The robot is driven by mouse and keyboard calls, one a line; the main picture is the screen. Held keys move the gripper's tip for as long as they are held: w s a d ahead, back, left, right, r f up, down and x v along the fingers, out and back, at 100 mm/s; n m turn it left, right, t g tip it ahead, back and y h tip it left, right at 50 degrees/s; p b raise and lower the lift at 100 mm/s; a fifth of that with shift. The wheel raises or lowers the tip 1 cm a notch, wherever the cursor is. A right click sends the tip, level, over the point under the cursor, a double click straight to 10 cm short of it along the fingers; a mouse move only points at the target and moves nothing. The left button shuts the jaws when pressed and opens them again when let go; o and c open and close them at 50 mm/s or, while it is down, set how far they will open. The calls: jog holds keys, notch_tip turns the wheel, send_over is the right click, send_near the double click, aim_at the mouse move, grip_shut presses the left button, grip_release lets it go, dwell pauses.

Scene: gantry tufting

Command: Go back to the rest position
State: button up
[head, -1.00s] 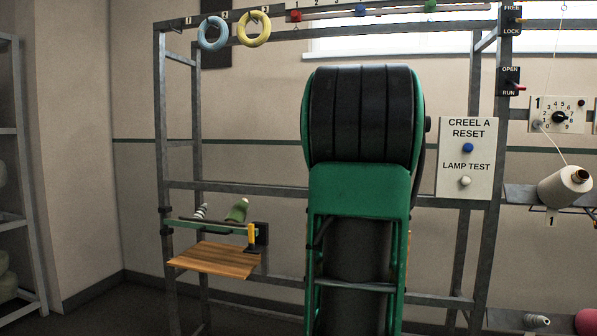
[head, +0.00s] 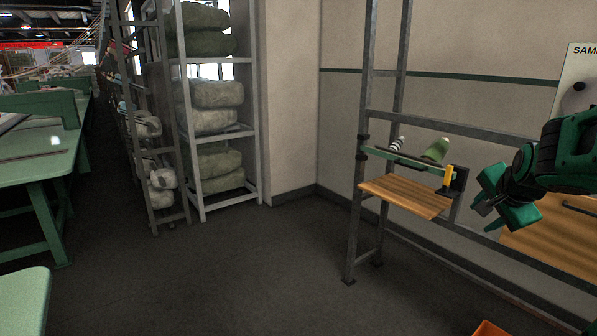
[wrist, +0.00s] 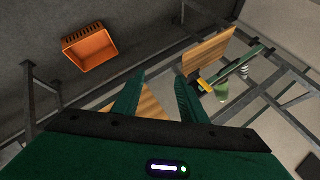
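My green gripper (head: 486,204) shows at the right of the head view, to the right of a small wooden shelf on the metal frame. In the wrist view my gripper (wrist: 160,84) has its two green fingers spread apart, with nothing between them but the background. My arm is bent and partly cut off by the right edge of the head view.
The wooden shelf (head: 405,196) has a green rail above it with a green cone (head: 436,150) and a striped cone (head: 396,144). An orange bin (wrist: 90,47) is on the floor. Storage racks (head: 257,150) and green tables (head: 45,165) stand left. Floor between is clear.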

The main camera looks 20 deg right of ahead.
jog(key=s+a+f+n+g+y, duration=0.2)
jog(key=s+a+f+n, duration=0.3)
jog(key=s+a, duration=0.4)
jog(key=s+a+f+n+g+y, duration=0.3)
jog(key=s+a+f+n+g, duration=0.1)
jog(key=s+a+n, duration=0.3)
jog(key=s+a+g, duration=0.1)
jog(key=s+a, duration=0.1)
jog(key=a, duration=0.1)
jog(key=shift+f, duration=0.35)
jog(key=shift+d, duration=0.1)
jog(key=shift+c, duration=1)
